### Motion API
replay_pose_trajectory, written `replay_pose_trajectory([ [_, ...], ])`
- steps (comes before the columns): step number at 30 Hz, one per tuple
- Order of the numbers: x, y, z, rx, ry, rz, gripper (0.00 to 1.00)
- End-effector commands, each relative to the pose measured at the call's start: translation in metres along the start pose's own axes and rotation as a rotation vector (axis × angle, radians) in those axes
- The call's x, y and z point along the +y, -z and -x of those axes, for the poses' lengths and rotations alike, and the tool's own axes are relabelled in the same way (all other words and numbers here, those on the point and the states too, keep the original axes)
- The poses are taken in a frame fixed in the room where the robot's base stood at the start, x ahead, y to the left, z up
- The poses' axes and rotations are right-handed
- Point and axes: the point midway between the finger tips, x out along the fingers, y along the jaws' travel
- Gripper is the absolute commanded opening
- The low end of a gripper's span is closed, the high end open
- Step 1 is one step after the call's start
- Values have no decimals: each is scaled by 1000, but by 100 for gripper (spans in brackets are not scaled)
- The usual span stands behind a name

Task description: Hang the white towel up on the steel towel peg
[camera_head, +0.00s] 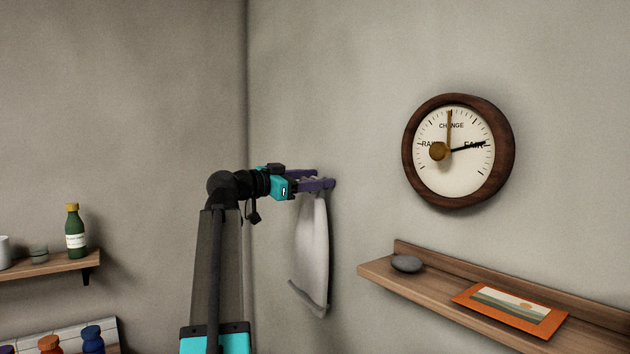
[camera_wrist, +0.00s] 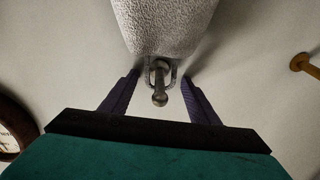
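The white towel (camera_head: 313,245) hangs down against the wall below my gripper (camera_head: 323,179) in the head view. In the wrist view the towel (camera_wrist: 165,25) fills the top middle, with a grey loop (camera_wrist: 174,80) at its edge. The steel towel peg (camera_wrist: 160,98) shows between my fingers, with a rounded knob. The loop appears to lie around the peg's shaft, behind the knob. My gripper's fingers are apart, one on each side of the loop and peg, with a gap on both sides. The peg is hidden in the head view.
A wooden peg (camera_wrist: 305,64) is on the wall at the right of the wrist view. A round dial (camera_head: 458,180) hangs right of my gripper. Below it, a shelf (camera_head: 430,295) holds a grey stone (camera_head: 407,263) and a picture (camera_head: 512,310). A green bottle (camera_head: 75,235) stands on the left shelf.

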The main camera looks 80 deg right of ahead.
Motion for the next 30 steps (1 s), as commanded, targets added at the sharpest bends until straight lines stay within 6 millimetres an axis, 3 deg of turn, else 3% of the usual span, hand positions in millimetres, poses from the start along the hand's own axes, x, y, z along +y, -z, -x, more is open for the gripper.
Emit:
replay_pose_trajectory([
  [14,0,-1,10,0,0,0,55],
  [30,0,-2,82,-1,2,0,55],
])
